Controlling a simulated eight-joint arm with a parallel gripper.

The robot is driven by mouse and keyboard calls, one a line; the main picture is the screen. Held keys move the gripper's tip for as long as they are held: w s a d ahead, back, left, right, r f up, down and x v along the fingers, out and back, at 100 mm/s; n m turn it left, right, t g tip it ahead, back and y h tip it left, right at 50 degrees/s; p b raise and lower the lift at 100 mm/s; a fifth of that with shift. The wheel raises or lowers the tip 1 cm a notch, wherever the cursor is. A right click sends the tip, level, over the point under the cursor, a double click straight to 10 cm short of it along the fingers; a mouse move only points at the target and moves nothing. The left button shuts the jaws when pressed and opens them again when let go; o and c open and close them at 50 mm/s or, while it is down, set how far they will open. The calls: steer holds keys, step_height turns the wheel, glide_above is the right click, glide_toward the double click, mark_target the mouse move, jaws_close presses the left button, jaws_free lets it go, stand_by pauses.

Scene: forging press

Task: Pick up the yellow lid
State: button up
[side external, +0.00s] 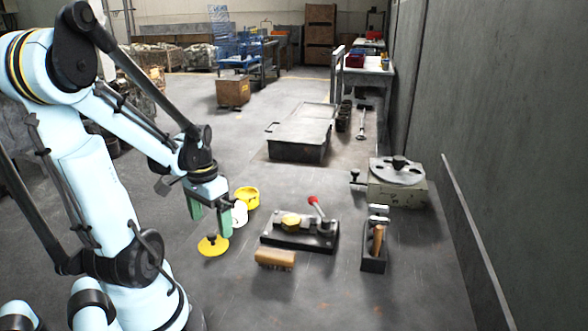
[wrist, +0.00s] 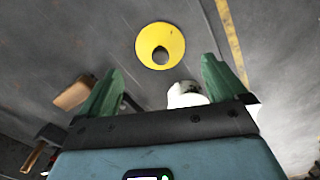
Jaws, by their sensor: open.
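The yellow lid (side external: 205,247), a round disc with a dark knob on top, lies flat on the grey work surface. In the wrist view the lid (wrist: 160,30) is at the upper middle, ahead of the fingertips and clear of them. My gripper (side external: 210,226) points down with green fingers apart, above the lid and not touching it. In the wrist view my gripper (wrist: 162,66) is open, with no object held. A white cup-like thing (side external: 240,213) stands just behind and right of the lid; it is partly hidden by the gripper in the wrist view (wrist: 184,94).
A yellow round container (side external: 248,195) stands behind the white thing. A clamp fixture (side external: 312,240) with a red-knobbed lever, a black holder (side external: 374,262) and a rotary table (side external: 397,185) are farther right. The front surface is bare.

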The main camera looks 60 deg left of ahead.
mark_target(211, 234)
steer(key=shift+s+f, duration=0.2)
steer(key=shift+f, duration=2.3)
steer(key=c, duration=1.1)
